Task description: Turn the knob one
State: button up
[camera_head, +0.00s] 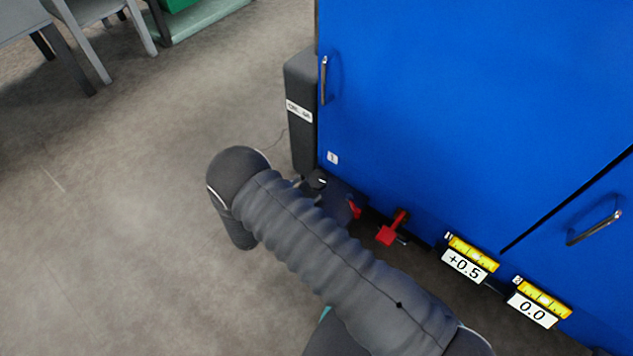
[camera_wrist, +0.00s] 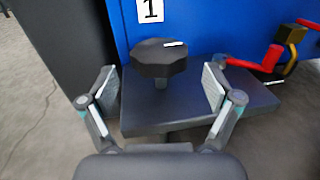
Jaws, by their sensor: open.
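The black many-sided knob (camera_wrist: 158,58) with a white mark on its top stands on a short stem above a dark block, in the wrist view. A white label "1" (camera_wrist: 150,10) is on the blue panel behind it. My gripper (camera_wrist: 158,88) is open, with one finger to the left and one to the right of the knob, nearer the camera; I see no contact. In the head view the knob (camera_head: 317,180) shows small beside the blue cabinet, partly hidden by my arm.
Red levers (camera_head: 388,234) sit right of the knob, one on a brass fitting (camera_wrist: 291,62). The blue cabinet (camera_head: 460,110) has handles. Displays read "+0.5" (camera_head: 464,266) and "0.0" (camera_head: 531,310). A dark grey box (camera_head: 299,115) stands left of the cabinet. The floor at left is open.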

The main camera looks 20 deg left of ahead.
aim_at(316, 183)
jog(key=shift+x, duration=1.85)
jog(key=c, duration=1.1)
jog(key=shift+c, duration=0.2)
